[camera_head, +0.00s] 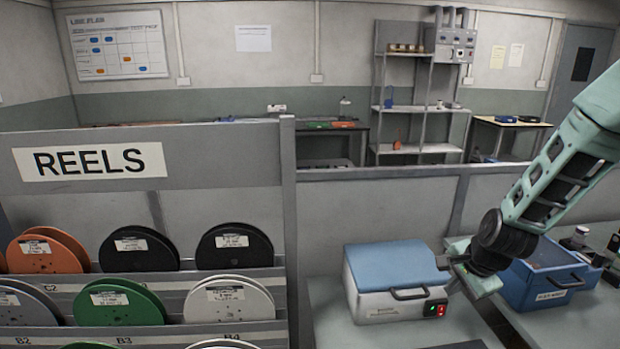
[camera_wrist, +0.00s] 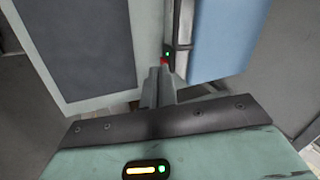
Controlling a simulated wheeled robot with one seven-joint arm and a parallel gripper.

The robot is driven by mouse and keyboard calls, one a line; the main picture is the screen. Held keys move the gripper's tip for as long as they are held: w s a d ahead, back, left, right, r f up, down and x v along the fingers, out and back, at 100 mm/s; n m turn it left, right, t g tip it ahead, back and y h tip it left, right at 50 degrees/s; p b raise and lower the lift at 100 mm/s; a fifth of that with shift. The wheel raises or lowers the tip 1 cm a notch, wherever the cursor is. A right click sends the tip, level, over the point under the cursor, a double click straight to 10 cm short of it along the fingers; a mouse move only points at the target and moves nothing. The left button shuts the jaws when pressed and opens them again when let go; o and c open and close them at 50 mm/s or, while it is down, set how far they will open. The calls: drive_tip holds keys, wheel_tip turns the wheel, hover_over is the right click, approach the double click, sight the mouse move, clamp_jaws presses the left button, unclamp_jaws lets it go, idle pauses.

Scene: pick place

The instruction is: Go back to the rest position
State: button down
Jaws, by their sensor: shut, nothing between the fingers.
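My gripper (camera_head: 447,266) reaches in from the right on my pale green arm, beside the right end of a white box with a blue lid (camera_head: 395,266). In the wrist view my gripper's fingers (camera_wrist: 158,82) are together with nothing between them. The box's blue lid (camera_wrist: 220,38) shows at the upper right there, and its small green and red lights lie just beyond the fingertips. I cannot tell whether the fingers touch the box.
A blue bin (camera_head: 548,285) stands right of the box, partly behind my arm. A rack marked REELS (camera_head: 220,165) with several reels fills the left. A low grey partition runs behind the bench. Bare bench top (camera_head: 335,325) shows in front of the box.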

drive_tip(key=s+a+r+n+g+y, duration=0.1)
drive_tip(key=s+a+r+n, duration=0.5)
drive_tip(key=a, duration=0.3)
drive_tip(key=s+a+r+n+g, duration=0.2)
drive_tip(key=s+a+r+n, duration=0.1)
drive_tip(key=s+a+n, duration=0.5)
drive_tip(key=s+a+r+n, duration=0.2)
drive_tip(key=s+n, duration=0.2)
drive_tip(key=s, duration=0.3)
drive_tip(key=s+a+r+n+g+h, duration=0.1)
drive_tip(key=s+n, duration=0.3)
drive_tip(key=s, duration=0.4)
drive_tip(key=shift+s+a+r, duration=0.3)
drive_tip(key=shift+a+r, duration=0.2)
drive_tip(key=shift+r, duration=0.2)
